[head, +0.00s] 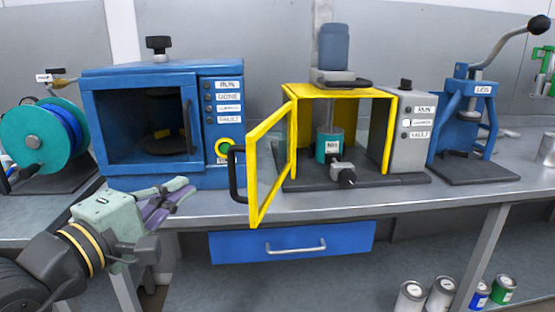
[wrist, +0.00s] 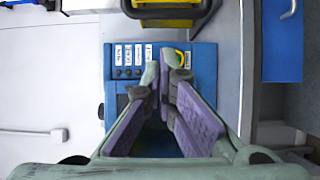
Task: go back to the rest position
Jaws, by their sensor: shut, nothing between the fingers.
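My gripper (head: 168,200) is at the lower left in the head view, in front of the blue machine and near the bench's front edge. It is shut and empty. In the wrist view its purple-padded fingers (wrist: 163,85) come together at the tips, with the blue machine (wrist: 203,62) behind them.
A green and blue reel (head: 40,135) is at the left. A blue lever press (head: 465,130) is at the right. A blue drawer (head: 292,242) hangs under the bench. Several cans (head: 440,292) stand low at the right. The open door juts past the bench's front edge.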

